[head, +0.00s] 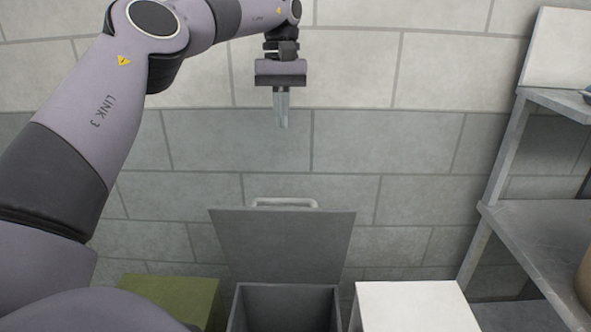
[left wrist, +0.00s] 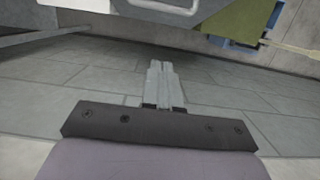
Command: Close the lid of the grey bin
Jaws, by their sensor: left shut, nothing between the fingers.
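The grey bin (head: 285,288) stands at the bottom middle of the head view, against the block wall. Its lid (head: 284,246) is raised and leans back near the wall, with a pale handle (head: 284,202) at its top edge. My left gripper (head: 283,125) is shut and empty, pointing down well above the lid, apart from it. In the left wrist view its closed fingers (left wrist: 161,68) show, and part of a grey panel with a light handle shows at the top. My right gripper is not in view.
A green box (head: 172,293) stands left of the bin and a white box (head: 415,305) stands right of it. A grey shelf (head: 540,225) is at the far right. The wall (head: 400,140) is close behind. The space between my left gripper and the lid is clear.

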